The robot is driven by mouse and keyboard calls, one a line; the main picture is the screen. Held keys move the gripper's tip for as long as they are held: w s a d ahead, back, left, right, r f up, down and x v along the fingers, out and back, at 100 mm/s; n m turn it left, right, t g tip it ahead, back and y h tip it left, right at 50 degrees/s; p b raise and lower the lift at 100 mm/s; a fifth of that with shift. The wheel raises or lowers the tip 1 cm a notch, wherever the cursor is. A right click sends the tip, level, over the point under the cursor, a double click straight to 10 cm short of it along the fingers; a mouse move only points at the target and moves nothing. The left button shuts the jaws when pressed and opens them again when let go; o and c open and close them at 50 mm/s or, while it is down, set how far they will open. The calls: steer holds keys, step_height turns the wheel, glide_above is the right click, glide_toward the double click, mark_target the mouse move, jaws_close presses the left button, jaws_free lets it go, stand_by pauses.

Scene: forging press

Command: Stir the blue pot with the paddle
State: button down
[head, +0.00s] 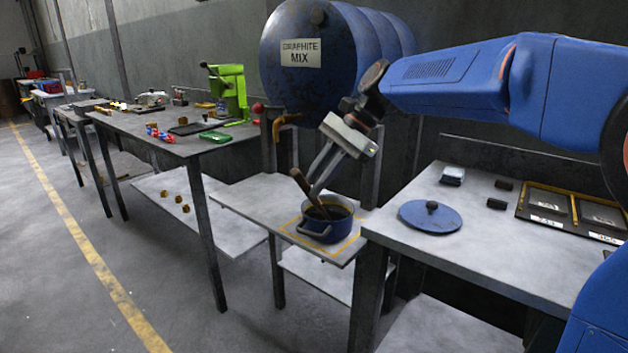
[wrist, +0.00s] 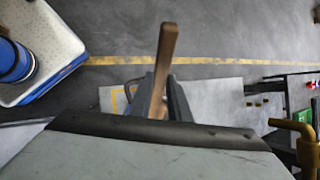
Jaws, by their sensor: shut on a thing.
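The blue pot (head: 322,232) stands uncovered on a low grey shelf, inside a yellow outlined square, with dark contents in it. The paddle (head: 301,183) has a brown wooden handle that leans up and left out of the pot; its lower end is hidden inside. My gripper (head: 316,188) reaches down over the pot from the upper right and is shut on the paddle. In the wrist view the paddle's handle (wrist: 166,58) stands up between the gripper's fingers (wrist: 160,98), and the pot cannot be made out.
A blue lid (head: 430,217) lies on the right workbench (head: 390,236). A blue drum (head: 320,75) marked graphite mix, with a brass tap (head: 284,123), is behind the pot. The long left table (head: 150,125) holds a green press (head: 232,92) and small items. The floor in front is clear.

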stand_by(0.4)
step_height(320, 180, up, 6)
stand_by(1.0)
steer(key=shift+d, duration=0.1)
stand_by(0.5)
step_height(320, 180, up, 4)
steer(key=shift+f, duration=0.1)
stand_by(0.4)
steer(key=c, duration=2.4)
jaws_free()
steer(key=shift+c, duration=0.2)
jaws_close()
